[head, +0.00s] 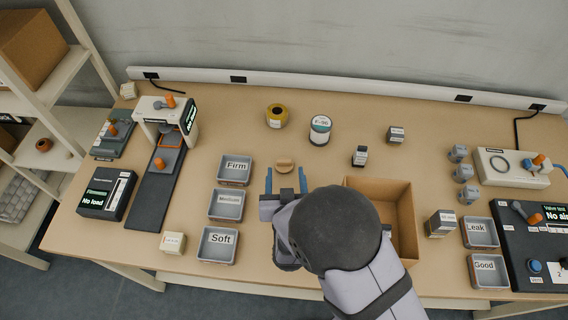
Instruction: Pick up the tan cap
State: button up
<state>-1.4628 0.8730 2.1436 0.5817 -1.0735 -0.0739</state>
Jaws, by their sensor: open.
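A small round tan cap (284,163) lies on the wooden table, just beyond my fingertips in the head view. My gripper (286,178) is open, with its two blue fingers apart and pointing at the cap. The cap sits roughly in line with the gap between the fingers. Nothing shows between the fingers. I cannot tell how high the fingers are above the table.
Trays labelled Firm (235,183) and Soft (217,260) stand left of my gripper, with another between them. An open cardboard box (405,222) is close on the right. A yellow roll (277,110) and a white labelled tub (319,137) stand behind the cap.

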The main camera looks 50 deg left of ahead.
aim_at(284, 163)
jog(key=shift+p+x, duration=1.35)
jog(key=shift+x, duration=2.3)
jog(key=shift+s+f, duration=0.1)
jog(key=shift+s, duration=0.05)
jog(key=c, duration=1)
